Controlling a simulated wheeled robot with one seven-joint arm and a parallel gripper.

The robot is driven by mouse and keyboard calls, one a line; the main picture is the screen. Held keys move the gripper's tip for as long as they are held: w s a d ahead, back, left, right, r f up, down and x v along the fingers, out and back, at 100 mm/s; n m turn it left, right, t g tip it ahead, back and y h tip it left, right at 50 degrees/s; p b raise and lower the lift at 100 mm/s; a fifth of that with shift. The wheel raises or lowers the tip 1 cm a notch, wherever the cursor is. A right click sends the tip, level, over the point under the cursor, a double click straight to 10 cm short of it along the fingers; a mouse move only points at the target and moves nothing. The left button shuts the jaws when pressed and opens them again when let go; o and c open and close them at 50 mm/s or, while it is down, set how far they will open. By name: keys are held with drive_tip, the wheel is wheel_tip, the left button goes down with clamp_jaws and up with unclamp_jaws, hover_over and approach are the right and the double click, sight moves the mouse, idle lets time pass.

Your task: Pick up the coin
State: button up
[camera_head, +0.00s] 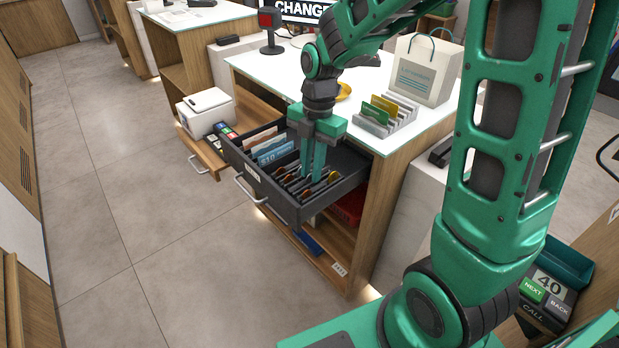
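Several small coins stand or lie in the narrow slots at the front of the dark open drawer (297,213). A gold coin (333,177) is at the right of the slots, and copper-coloured coins (306,193) are further left. My gripper (312,178) points down into the drawer with its two green fingers close together over the slots. The fingertips are among the coins. I cannot tell whether a coin is between them or whether they touch one.
Banknotes (272,152) fill the drawer's left compartments. The drawer's walls and slot dividers are close around my fingers. On the counter (262,68) stand a grey card rack (388,122), a white paper bag (426,72) and a yellow dish (343,91).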

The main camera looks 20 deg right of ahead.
drive_tip(key=shift+c, duration=0.5)
clamp_jaws()
drive_tip(key=shift+r, duration=0.1)
